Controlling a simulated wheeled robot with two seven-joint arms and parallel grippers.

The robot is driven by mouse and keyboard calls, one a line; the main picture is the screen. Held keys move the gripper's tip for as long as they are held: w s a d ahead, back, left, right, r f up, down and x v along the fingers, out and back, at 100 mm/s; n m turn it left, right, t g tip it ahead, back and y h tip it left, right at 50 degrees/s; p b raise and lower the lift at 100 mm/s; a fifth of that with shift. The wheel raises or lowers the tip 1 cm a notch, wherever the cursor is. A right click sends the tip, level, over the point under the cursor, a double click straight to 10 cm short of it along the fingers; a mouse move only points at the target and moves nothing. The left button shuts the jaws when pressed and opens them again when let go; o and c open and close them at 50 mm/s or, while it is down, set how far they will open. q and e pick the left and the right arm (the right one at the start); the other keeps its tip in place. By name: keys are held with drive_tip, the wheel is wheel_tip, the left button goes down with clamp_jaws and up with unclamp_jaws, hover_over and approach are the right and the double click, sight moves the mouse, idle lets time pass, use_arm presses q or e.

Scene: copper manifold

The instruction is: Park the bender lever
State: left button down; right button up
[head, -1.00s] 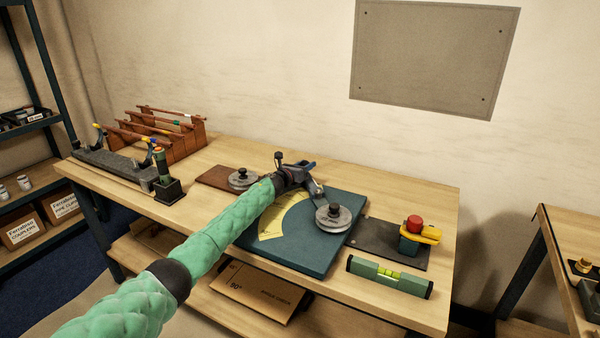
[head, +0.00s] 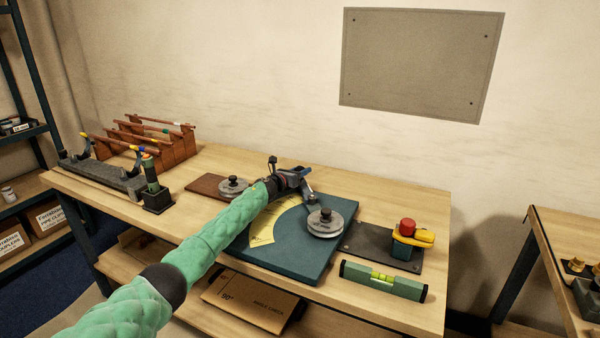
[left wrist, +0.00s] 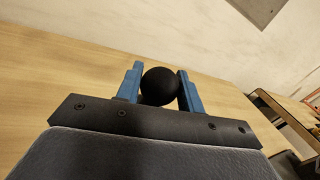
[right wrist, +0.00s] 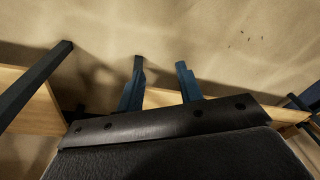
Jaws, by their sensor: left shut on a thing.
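The bender is a blue-green plate (head: 302,262) with a yellow angle scale (head: 263,232) and a round grey former (head: 325,223) near its right side. The grey lever arm (head: 309,198) runs from the former up toward my left gripper (head: 292,177), at the plate's back edge. In the left wrist view my left gripper (left wrist: 160,85) is shut on the lever's black ball knob (left wrist: 160,84), between its blue fingers. My right gripper (right wrist: 160,80) shows only in the right wrist view, its fingers apart with nothing between them.
A green level (head: 383,281) lies at the front right, near a dark plate (head: 372,243) with a red and yellow tool (head: 408,230). A round grey piece (head: 233,186) sits on a brown board left of the gripper. A wooden rack (head: 170,145) stands at the back left.

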use_arm(q)
drive_tip(key=c, duration=1.2)
unclamp_jaws()
drive_tip(key=shift+d+r, duration=0.15)
drive_tip(key=shift+r, duration=0.1)
drive_tip(key=shift+o, duration=1.4)
drive_tip(key=shift+w+d+f, duration=0.1)
drive_tip(key=shift+d, duration=0.05)
use_arm(e)
drive_tip(key=shift+d, duration=0.15)
use_arm(q)
drive_tip(key=shift+s+a+f, duration=0.1)
drive_tip(key=shift+s+a, duration=0.4)
drive_tip(key=shift+a, duration=0.1)
drive_tip(key=v, duration=0.4)
drive_tip(key=shift+d, duration=0.1)
drive_tip(key=shift+b+v, duration=0.4)
drive_tip(key=shift+v, duration=0.75)
use_arm(e)
drive_tip(key=r, duration=0.3)
drive_tip(key=shift+s+a+r, duration=0.15)
drive_tip(key=shift+a+r, duration=0.05)
drive_tip(key=shift+d+f, duration=0.1)
